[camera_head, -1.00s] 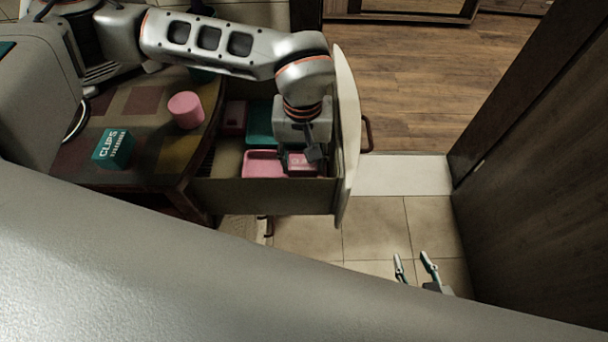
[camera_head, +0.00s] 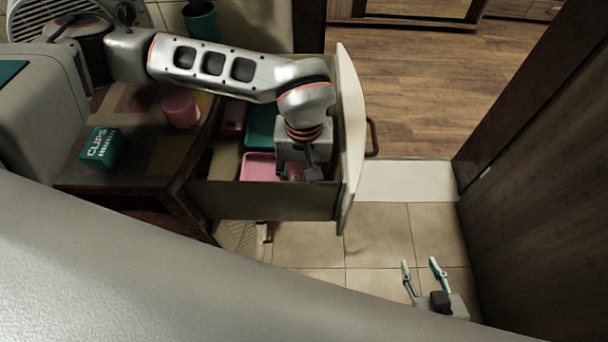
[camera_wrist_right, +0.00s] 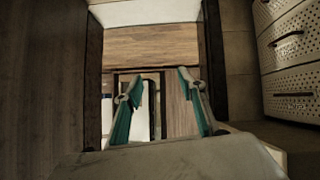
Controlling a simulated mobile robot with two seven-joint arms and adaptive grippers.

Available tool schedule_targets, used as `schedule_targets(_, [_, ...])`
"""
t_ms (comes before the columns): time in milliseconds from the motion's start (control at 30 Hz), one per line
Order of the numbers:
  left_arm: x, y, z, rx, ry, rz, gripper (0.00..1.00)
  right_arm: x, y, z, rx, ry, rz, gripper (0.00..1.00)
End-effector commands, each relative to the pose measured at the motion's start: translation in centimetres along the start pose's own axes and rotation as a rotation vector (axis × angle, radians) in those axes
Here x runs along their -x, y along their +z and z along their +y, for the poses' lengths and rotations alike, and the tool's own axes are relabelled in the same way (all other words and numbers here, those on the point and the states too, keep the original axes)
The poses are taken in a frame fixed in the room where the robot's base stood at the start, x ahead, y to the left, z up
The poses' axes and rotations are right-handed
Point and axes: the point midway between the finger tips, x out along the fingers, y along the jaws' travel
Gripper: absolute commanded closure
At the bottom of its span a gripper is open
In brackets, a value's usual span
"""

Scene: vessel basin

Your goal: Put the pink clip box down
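My left gripper (camera_head: 302,174) reaches down into the open drawer (camera_head: 262,204), at its front right corner. A small patch of pink (camera_head: 295,170) shows beside it, likely the pink clip box, mostly hidden by the gripper. The fingers are largely hidden, so their grip cannot be made out. A pink tray (camera_head: 257,168) lies in the drawer just left of the gripper. My right gripper (camera_head: 421,264) is open and empty above the tiled floor at the lower right; its two teal-padded fingers also show apart in the right wrist view (camera_wrist_right: 158,78).
The drawer's pale front panel (camera_head: 350,140) stands close right of the left gripper. A teal tray (camera_head: 261,125) lies behind. A teal clips box (camera_head: 103,149) and a pink cup (camera_head: 181,110) stand on the table at left. A dark wooden panel (camera_head: 540,150) bounds the right.

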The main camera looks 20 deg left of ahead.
Motion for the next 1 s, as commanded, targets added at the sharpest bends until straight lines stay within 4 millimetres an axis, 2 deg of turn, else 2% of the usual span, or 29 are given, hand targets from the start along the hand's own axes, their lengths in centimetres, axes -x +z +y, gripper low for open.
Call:
schedule_targets(233, [0.1, 0.0, 0.0, 0.000, 0.001, 0.000, 0.51, 0.3, 0.7, -0.5, -0.003, -0.008, -0.012, 0.60])
schedule_targets(333, [0.9, -0.1, 0.1, 0.000, 0.002, 0.003, 0.51, 0.6, 0.3, -0.5, -0.004, -0.008, -0.011, 0.60])
schedule_targets(467, [3.1, -0.2, 0.1, 0.000, 0.002, 0.009, 0.51, 1.1, -1.0, -0.2, -0.011, -0.007, 0.001, 0.60])
schedule_targets(600, [6.0, -0.2, 0.1, 0.000, 0.003, 0.010, 0.51, 1.8, -2.6, -0.3, -0.024, -0.013, 0.013, 0.60])
schedule_targets(800, [9.8, -0.1, 0.1, 0.000, 0.002, 0.007, 0.51, 2.8, -3.2, -0.6, -0.034, -0.022, 0.001, 0.60])
schedule_targets(1000, [11.9, -0.1, 0.0, 0.000, 0.001, 0.004, 0.51, 3.4, -4.5, -0.2, -0.031, -0.019, 0.009, 0.60])
